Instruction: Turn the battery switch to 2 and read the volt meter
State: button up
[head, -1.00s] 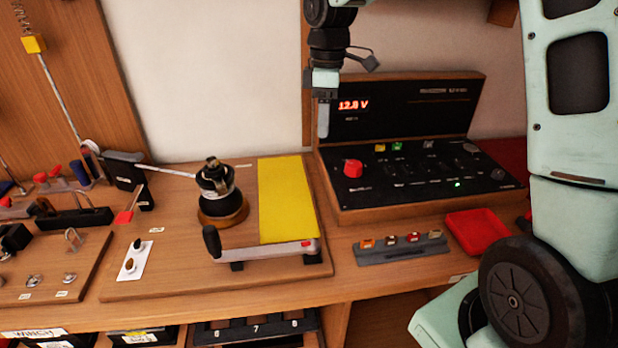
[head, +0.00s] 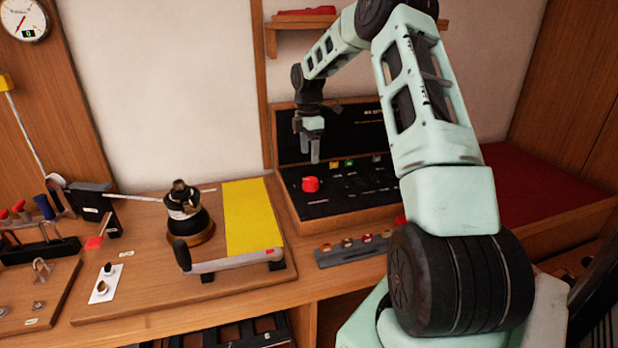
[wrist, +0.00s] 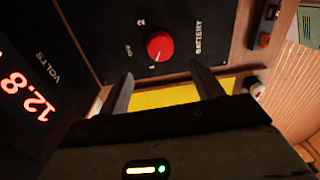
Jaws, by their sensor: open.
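The red battery switch knob (head: 310,184) sits at the left of the black panel. In the wrist view the knob (wrist: 160,45) lies just beyond the fingertips, with 2, OFF and 1 printed around it. A small light mark on the knob seems to face the 1. My gripper (head: 312,152) hangs above the knob in the head view. Its two fingers stand apart and empty in the wrist view (wrist: 162,80), not touching the knob. The volt meter (wrist: 35,95) reads 12.8 there in red digits, sideways. In the head view its digits do not show.
A winch (head: 186,215) with a silver handle (head: 235,260) stands on the bench at left, beside a yellow plate (head: 250,215). A grey fuse strip (head: 350,250) lies before the panel. My arm covers the panel's right part.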

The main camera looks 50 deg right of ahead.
aim_at(310, 179)
jog(key=f, duration=0.3)
jog(key=f+p, duration=0.1)
jog(key=f, duration=0.5)
jog(key=shift+s+a+f, duration=0.15)
jog(key=shift+s+f, duration=0.1)
jog(key=shift+f, duration=0.05)
jog(key=c, duration=1)
